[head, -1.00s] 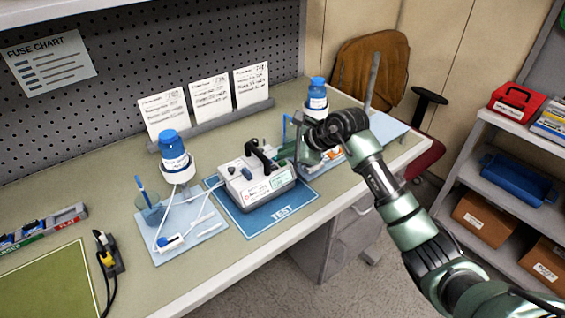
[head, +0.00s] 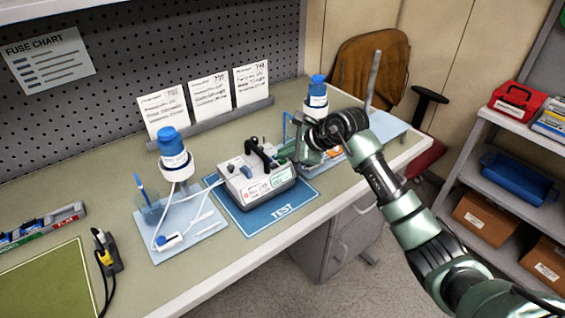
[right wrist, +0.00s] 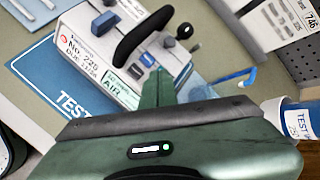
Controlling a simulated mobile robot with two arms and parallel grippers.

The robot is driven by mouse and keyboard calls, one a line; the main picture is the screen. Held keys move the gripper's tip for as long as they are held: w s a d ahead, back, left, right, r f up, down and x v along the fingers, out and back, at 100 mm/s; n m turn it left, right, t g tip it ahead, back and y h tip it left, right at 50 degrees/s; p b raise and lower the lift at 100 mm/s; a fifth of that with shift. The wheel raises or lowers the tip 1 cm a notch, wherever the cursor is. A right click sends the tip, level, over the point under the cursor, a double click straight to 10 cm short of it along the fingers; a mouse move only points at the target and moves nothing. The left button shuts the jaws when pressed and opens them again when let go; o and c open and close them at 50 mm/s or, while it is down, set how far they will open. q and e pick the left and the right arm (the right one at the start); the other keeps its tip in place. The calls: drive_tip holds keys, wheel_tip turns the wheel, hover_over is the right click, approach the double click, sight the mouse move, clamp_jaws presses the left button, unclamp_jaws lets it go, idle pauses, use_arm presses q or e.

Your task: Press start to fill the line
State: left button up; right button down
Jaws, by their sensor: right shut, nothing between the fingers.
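The infusion pump (head: 262,190), a pale box with a black handle, stands on the blue TEST mat (head: 284,208). In the right wrist view the pump (right wrist: 92,45) shows a "No 225" label, a green "AIR" label and a small blue button (right wrist: 148,59) near its right end. My right gripper (head: 284,156) is shut and empty at the pump's right end. In the right wrist view its fingertips (right wrist: 159,72) appear close beside the blue button; I cannot tell whether they touch the pump. My left gripper is out of view.
A blue-capped bottle (head: 174,153) stands left of the pump above a pale tray (head: 205,232) with tubing. Another bottle (head: 316,98) stands behind my right gripper. Three cards (head: 209,98) stand behind. A yellow-and-black tool (head: 105,253) lies at the front left.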

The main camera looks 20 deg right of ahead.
sight(285, 164)
drive_tip(key=shift+f+b, duration=0.5)
drive_tip(key=shift+f, duration=0.05)
idle(0.7)
drive_tip(key=shift+r, duration=0.1)
drive_tip(key=shift+r+p, duration=0.45)
drive_tip(key=shift+r, duration=0.35)
wheel_tip(285, 164, up, 5)
drive_tip(key=p, duration=0.2)
drive_tip(key=shift+p, duration=0.3)
drive_tip(key=shift+a, duration=0.1)
idle(0.6)
